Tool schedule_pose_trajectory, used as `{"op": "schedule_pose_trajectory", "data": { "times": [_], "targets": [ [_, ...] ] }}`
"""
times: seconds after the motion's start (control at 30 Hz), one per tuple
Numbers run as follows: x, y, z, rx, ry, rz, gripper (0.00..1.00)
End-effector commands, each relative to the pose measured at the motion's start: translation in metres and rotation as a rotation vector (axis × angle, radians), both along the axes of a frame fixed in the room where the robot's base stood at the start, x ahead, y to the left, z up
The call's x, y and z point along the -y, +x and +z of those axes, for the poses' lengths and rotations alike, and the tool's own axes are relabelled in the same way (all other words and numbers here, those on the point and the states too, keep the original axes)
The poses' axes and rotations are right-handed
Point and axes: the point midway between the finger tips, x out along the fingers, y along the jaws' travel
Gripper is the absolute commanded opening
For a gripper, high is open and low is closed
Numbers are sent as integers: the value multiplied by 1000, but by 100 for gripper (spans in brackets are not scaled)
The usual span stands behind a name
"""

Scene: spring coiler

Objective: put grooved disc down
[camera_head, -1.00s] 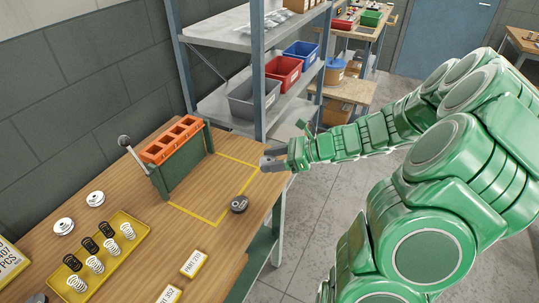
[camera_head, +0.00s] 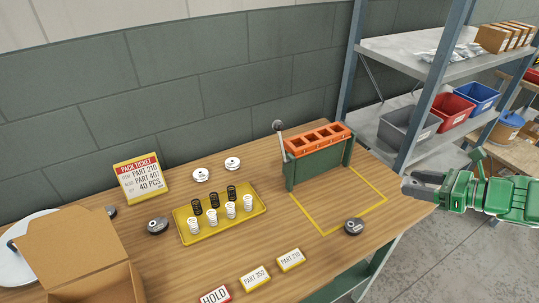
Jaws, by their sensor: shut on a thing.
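My gripper (camera_head: 412,187) is at the right of the head view, by the right end of the wooden bench (camera_head: 310,265). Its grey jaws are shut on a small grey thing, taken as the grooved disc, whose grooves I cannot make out. Whether it touches the bench is unclear. A dark disc (camera_head: 354,226) lies on the front line of the yellow outline (camera_head: 325,233), apart from my gripper. Another dark disc (camera_head: 157,226) lies left of the yellow tray (camera_head: 222,227). Two white discs (camera_head: 201,175) (camera_head: 232,163) lie behind the tray.
A green fixture with an orange top (camera_head: 318,143) and a lever stands behind the outline. The tray holds several springs. An open carton (camera_head: 80,255) is at the left, part labels (camera_head: 291,260) at the front. A shelf post (camera_head: 420,110) rises behind the bench's right end.

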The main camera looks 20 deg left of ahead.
Motion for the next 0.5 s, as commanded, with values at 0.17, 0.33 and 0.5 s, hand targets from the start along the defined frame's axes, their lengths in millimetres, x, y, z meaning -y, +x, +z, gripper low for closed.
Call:
{"op": "schedule_pose_trajectory", "data": {
  "times": [0.17,0.33,0.5],
  "targets": [
    [0,0,27,4,-2,1,13],
    [0,2,48,4,-1,-2,13],
    [-6,20,43,1,0,-18,13]
  ]
}}
